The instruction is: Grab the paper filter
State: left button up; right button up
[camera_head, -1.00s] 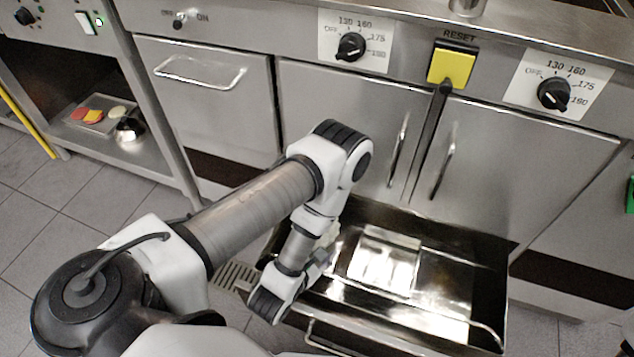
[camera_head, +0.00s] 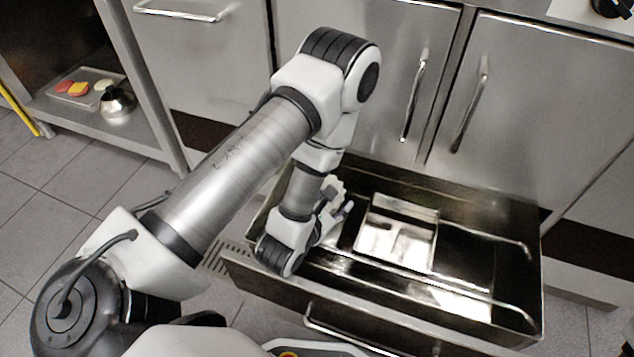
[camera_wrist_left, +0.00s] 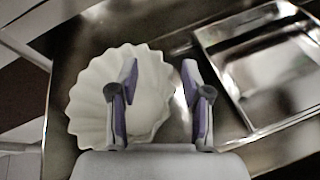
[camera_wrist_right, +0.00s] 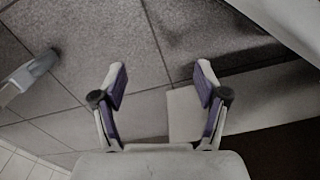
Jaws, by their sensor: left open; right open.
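The white, fluted paper filter (camera_wrist_left: 88,95) sits in the left part of the open drawer and fills the left half of the left wrist view. A bit of it (camera_head: 334,187) shows behind my left gripper in the head view. My left gripper (camera_wrist_left: 160,78) is open. One finger overlaps the filter in the picture; the filter's right edge lies between the two fingers. I cannot tell whether they touch. My right gripper (camera_wrist_right: 161,72) is open and empty over the tiled floor, outside the head view.
The deep metal drawer (camera_head: 390,337) is pulled out below cabinet doors (camera_head: 545,100) with bar handles. A shiny metal tray (camera_head: 434,214) lies in it, right of the filter. A shelf at the left holds a food tray (camera_head: 60,97) and a metal pot (camera_head: 117,105). Floor at left is clear.

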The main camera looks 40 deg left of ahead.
pick_arm(q)
jog(key=shift+x, duration=0.85)
jog(key=shift+s, duration=0.1)
grip_shut()
